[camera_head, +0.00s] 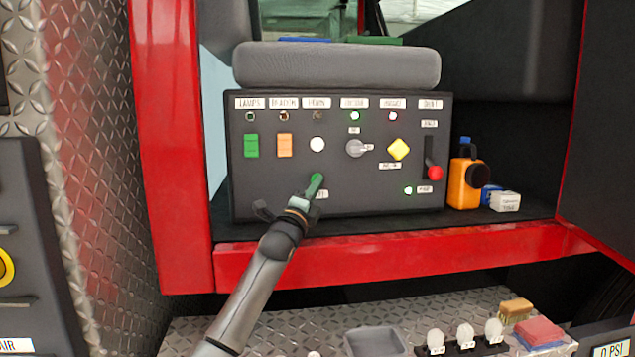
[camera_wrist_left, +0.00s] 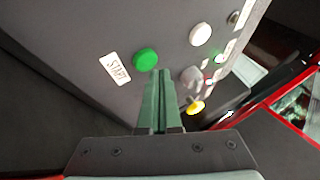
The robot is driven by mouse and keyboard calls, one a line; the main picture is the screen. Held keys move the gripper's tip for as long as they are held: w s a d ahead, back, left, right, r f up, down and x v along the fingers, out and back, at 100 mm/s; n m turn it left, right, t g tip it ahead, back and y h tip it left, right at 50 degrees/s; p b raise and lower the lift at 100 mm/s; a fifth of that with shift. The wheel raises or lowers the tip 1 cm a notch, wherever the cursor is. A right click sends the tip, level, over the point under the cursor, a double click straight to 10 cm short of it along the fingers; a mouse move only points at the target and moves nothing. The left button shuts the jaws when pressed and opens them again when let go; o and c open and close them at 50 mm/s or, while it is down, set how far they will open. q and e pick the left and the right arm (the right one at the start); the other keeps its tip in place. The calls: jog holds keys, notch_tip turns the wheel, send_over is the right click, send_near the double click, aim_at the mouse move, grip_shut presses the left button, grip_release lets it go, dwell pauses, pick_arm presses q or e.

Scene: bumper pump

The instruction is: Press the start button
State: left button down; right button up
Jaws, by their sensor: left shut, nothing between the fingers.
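The start button is a round green button (camera_wrist_left: 145,59) beside a white START label (camera_wrist_left: 115,69) in the left wrist view. In the head view the button (camera_head: 317,179) is at the lower middle of the dark control panel (camera_head: 270,190), partly hidden by my left gripper (camera_head: 313,186). My left gripper is shut and empty, its green fingers pointing at the panel. In the left wrist view the fingertips (camera_wrist_left: 162,74) appear just beside the button; I cannot tell whether they touch it. My right gripper is not in view.
Above the button are a white round button (camera_head: 317,144), a grey knob (camera_head: 355,148) and a yellow diamond button (camera_head: 399,149). A red-knobbed lever (camera_head: 435,172) is at right. An orange container (camera_head: 465,183) stands beside the panel. A red ledge (camera_head: 400,257) runs below.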

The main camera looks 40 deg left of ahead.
pick_arm(q)
jog(key=s+d, duration=0.1)
jog(key=d, duration=0.1)
jog(key=s+d, duration=0.2)
dwell(0.6)
jog(key=shift+s+f, duration=0.1)
dwell(0.4)
